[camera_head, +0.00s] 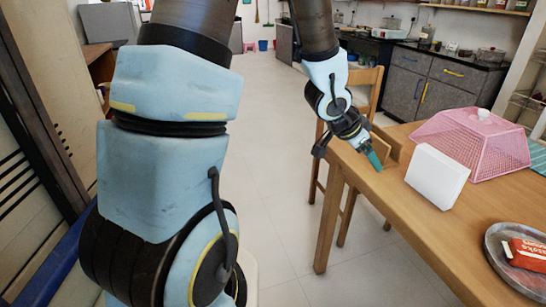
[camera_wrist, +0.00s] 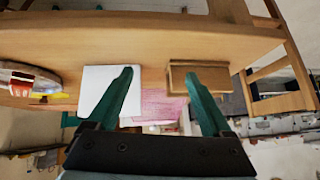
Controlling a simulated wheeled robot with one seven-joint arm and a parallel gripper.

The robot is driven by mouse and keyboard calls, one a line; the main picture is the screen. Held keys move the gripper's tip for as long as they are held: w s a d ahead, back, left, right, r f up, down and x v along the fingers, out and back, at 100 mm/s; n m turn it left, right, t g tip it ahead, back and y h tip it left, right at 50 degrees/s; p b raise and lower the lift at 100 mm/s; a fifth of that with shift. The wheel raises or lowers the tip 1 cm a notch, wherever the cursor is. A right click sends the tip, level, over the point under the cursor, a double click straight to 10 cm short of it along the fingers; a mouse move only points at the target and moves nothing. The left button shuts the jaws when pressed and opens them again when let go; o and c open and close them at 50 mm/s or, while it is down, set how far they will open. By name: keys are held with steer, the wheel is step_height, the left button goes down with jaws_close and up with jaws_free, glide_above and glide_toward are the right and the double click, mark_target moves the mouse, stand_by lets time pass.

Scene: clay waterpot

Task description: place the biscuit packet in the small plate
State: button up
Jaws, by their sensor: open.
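The red biscuit packet (camera_head: 527,254) with white lettering lies on a round grey metal plate (camera_head: 494,262) at the right edge of the head view. I cannot tell whether this is the small plate. In the wrist view a red-and-white item (camera_wrist: 20,83), likely the packet, is at the far left by a round plate edge (camera_wrist: 30,68). My gripper (camera_head: 373,158) is at the near-left table edge, well away from the packet. Its teal fingers (camera_wrist: 158,75) are apart with nothing between them.
A white box (camera_head: 436,178) and a pink mesh food cover (camera_head: 468,138) stand on the wooden table (camera_head: 400,210) between my gripper and the plate. A wooden block-like holder (camera_wrist: 197,77) is close to my gripper. A wooden chair (camera_head: 365,85) stands behind. The floor at left is clear.

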steer(key=w+a+r+n+y, duration=0.2)
steer(key=a+n+y, duration=0.55)
steer(key=a, duration=1.55)
steer(key=s+a+n+g, duration=0.2)
steer(key=s+a+n, duration=0.3)
steer(key=s+a, duration=0.2)
steer(key=shift+a+r+n+h, duration=0.15)
steer(key=shift+r+n+h, duration=0.1)
steer(key=shift+n+h, duration=0.1)
step_height(320, 180, up, 6)
steer(key=p, duration=0.6)
steer(key=shift+r+p, duration=0.25)
steer(key=shift+p, duration=0.05)
